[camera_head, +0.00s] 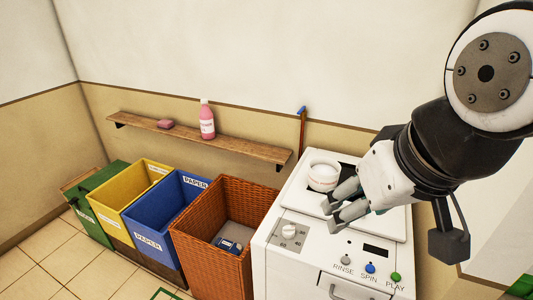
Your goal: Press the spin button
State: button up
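The spin button (370,268) is a small blue round button on the front of the white washing machine (285,262), with the label SPIN under it. It sits between a grey button (346,259) labelled RINSE and a green button (396,277) labelled PLAY. My gripper (333,207) reaches in from the right over the machine's top, above and behind the buttons in the picture, and touches none of them. Its grey fingers look apart with nothing held between them. The spin button is fully visible.
A white round container (324,175) is on the machine's top, close to my fingers. A dial (289,231) and a dark display (375,250) are on the panel. A wicker basket (205,215) and coloured bins stand left. A wall shelf (230,146) holds a pink bottle (207,122).

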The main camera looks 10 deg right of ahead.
aim_at(370, 268)
jog(key=z, duration=0.55)
jog(key=k+j+z, duration=0.2)
jog(key=k, duration=0.2)
jog(key=i+l, duration=0.1)
jog(key=i, duration=0.15)
jog(key=j, duration=0.45)
jog(key=i+j+u, duration=0.1)
jog(key=j, duration=0.35)
